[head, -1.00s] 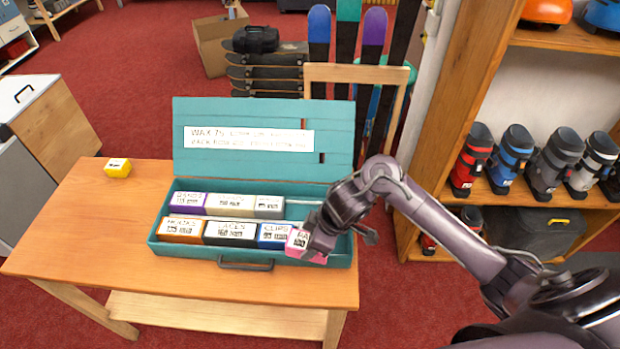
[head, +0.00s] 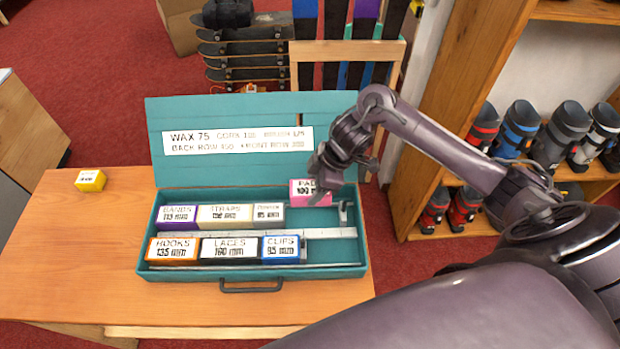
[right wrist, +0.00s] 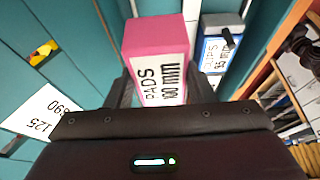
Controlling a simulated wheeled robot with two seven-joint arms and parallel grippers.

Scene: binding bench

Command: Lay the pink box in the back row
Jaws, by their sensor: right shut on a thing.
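The pink box (head: 311,193), labelled PADS 100 mm, is held in my right gripper (head: 322,183) above the right end of the back row of the teal case (head: 252,284). In the right wrist view the pink box (right wrist: 158,62) sits between the two fingers (right wrist: 158,88). The back row holds a purple BANDS box (head: 178,217), a cream STRAPS box (head: 225,216) and a grey box (head: 269,213). The front row holds an orange HOOKS box (head: 172,250), a black LACES box (head: 230,249) and a blue CLIPS box (head: 281,248). My left gripper is out of view.
The case's raised lid (head: 220,172) carries a label listing row lengths. A metal divider (head: 325,233) separates the rows, and a small upright fitting (head: 344,214) stands at the back row's right. A yellow box (head: 90,181) lies on the wooden bench (head: 60,260). The front row's right end is empty.

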